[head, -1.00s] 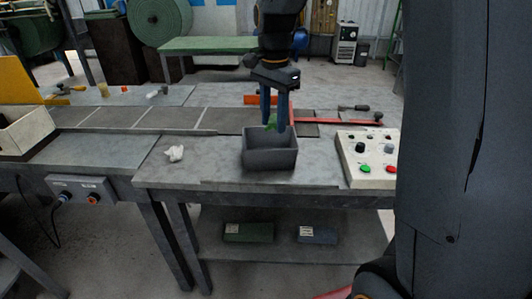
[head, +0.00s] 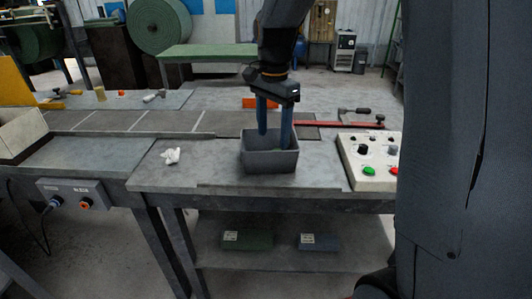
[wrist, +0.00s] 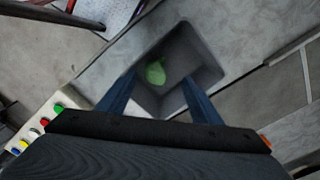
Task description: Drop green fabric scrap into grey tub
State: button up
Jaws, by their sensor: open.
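The grey tub (head: 270,161) stands on the workbench in the head view, and its rim also shows in the wrist view (wrist: 207,52). The green fabric scrap (wrist: 155,72) lies inside the tub in the wrist view, apart from the fingers. In the head view the tub's front wall hides the scrap. My gripper (head: 274,140) points down into the tub with its two blue fingers apart. It is open and empty, with the fingertips below the rim in the head view.
A control box (head: 370,160) with coloured buttons stands right of the tub. A crumpled white scrap (head: 170,156) lies to the left. A red-handled bar tool (head: 350,124) lies behind. The bench top between white scrap and tub is clear.

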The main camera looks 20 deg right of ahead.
notch_tip(320, 180, up, 8)
jog(key=b, duration=0.1)
jog(key=shift+b, duration=0.35)
jog(key=shift+f, duration=0.15)
